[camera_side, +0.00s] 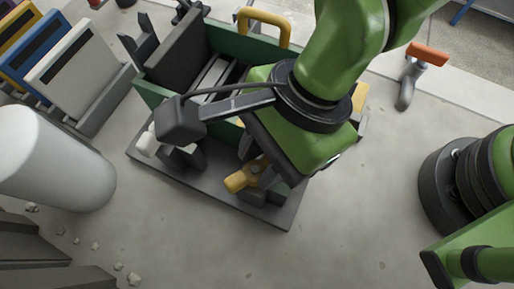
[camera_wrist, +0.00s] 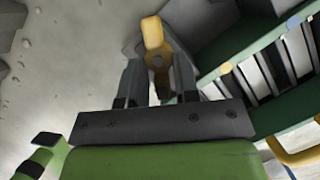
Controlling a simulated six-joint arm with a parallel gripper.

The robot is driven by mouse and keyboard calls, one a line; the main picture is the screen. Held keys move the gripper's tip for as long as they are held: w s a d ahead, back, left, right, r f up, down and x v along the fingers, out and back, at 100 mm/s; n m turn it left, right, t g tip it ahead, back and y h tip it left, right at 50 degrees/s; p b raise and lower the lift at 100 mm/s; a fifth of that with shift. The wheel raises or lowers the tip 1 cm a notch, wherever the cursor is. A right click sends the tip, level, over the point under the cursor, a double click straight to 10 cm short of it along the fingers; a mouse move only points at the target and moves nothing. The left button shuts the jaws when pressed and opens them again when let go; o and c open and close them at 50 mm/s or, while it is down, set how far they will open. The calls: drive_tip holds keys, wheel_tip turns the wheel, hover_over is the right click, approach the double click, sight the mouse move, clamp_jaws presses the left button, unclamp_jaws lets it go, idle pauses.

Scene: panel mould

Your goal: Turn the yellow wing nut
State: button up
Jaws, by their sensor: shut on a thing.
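The yellow wing nut (camera_wrist: 153,36) is at the top middle of the wrist view, with my gripper (camera_wrist: 160,88) around it. One yellow wing sticks out beyond the fingers and another part shows between them. My two dark fingers are shut on the wing nut. In the side view the yellow wing nut (camera_side: 240,180) sits low by the front of the green mould, and my gripper (camera_side: 262,182) is over its right part. My wrist hides much of the mould behind it.
The green mould (camera_side: 160,94) stands on a grey base plate (camera_side: 284,217); it has a yellow handle (camera_side: 264,24). Panels (camera_side: 72,62) stand in a rack at the left. An orange-handled tool (camera_side: 412,75) lies at the right.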

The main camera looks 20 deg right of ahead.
drive_tip(key=m, duration=0.2)
drive_tip(key=m+t, duration=0.1)
drive_tip(key=shift+s+m, duration=0.3)
drive_tip(key=shift+m, duration=0.1)
drive_tip(key=o, duration=0.7)
drive_tip(key=shift+c, duration=0.2)
drive_tip(key=v, duration=1)
drive_tip(key=shift+s, duration=0.2)
